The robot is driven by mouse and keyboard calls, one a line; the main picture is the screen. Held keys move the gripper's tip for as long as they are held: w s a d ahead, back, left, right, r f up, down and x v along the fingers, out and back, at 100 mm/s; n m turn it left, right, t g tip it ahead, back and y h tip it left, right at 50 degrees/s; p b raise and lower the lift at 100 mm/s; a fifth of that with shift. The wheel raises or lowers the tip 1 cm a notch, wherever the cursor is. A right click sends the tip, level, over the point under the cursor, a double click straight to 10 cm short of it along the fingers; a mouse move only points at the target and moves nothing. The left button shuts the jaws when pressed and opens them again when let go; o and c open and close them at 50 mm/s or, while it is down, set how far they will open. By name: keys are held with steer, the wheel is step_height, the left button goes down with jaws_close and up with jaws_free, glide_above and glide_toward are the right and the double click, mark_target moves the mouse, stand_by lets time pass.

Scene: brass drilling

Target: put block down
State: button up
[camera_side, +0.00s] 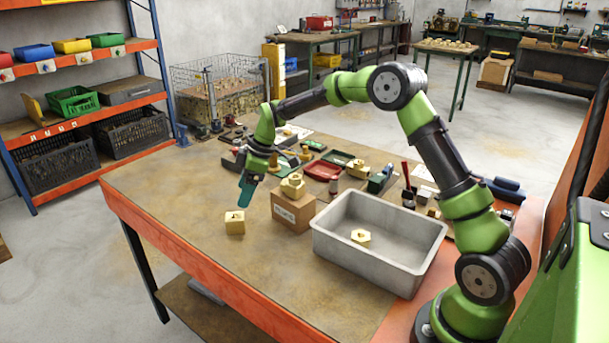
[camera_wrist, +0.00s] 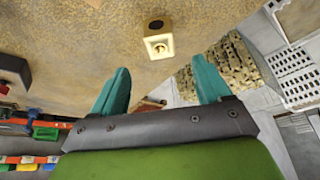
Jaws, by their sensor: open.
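A square brass block (camera_side: 235,222) with a hole in its face sits on the tabletop (camera_side: 180,215), left of the cardboard box. My gripper (camera_side: 244,203) is above it and slightly to its right in the side view. In the wrist view, my gripper (camera_wrist: 160,66) has two teal fingers spread apart with nothing between them. The brass block (camera_wrist: 157,40) shows beyond the fingertips, roughly centred between them and apart from them.
A cardboard box (camera_side: 292,213) with brass pieces (camera_side: 292,186) on top stands close right of my gripper. A grey bin (camera_side: 420,240) holding a brass piece (camera_side: 361,237) is further right. Tools and trays crowd the back. The table's left front is clear.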

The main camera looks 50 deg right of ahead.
steer(key=s+a+r+m+t+h, duration=0.1)
steer(key=s+a+r+m, duration=0.15)
steer(key=s+r, duration=0.45)
steer(key=s+a+r+m, duration=0.1)
steer(key=s+r+m, duration=0.2)
steer(key=s+r, duration=0.35)
steer(key=s+a+m+t, duration=0.2)
steer(key=s+m, duration=0.5)
steer(key=s, duration=1.1)
steer(key=shift+s+a+r+t, duration=0.2)
steer(key=shift+r+t, duration=0.2)
steer(key=shift+t, duration=0.1)
steer(key=shift+m, duration=0.25)
